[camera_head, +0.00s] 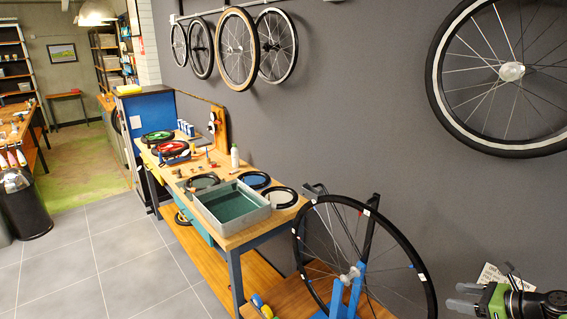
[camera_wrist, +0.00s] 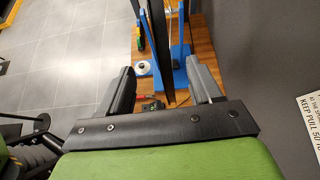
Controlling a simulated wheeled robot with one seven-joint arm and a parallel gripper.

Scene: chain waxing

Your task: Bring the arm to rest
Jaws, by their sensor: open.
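My gripper (camera_head: 464,297) is at the lower right of the head view, with its green and black wrist behind it. In the wrist view my gripper (camera_wrist: 165,88) shows two grey fingers spread apart with nothing held between them. Beyond the fingers is a bicycle wheel (camera_head: 420,268) in a blue truing stand (camera_head: 347,294). The blue stand (camera_wrist: 181,72) also shows in the wrist view, below the fingers. My gripper is to the right of the wheel and apart from it in the head view.
A workbench (camera_head: 255,232) holds a grey tray (camera_head: 209,212), a white bottle (camera_head: 235,157) and several round dishes. Wheels hang on the grey wall, one large wheel (camera_head: 512,72) at upper right. A sign (camera_wrist: 311,113) is right of my gripper. Tiled floor (camera_head: 60,265) is open at left.

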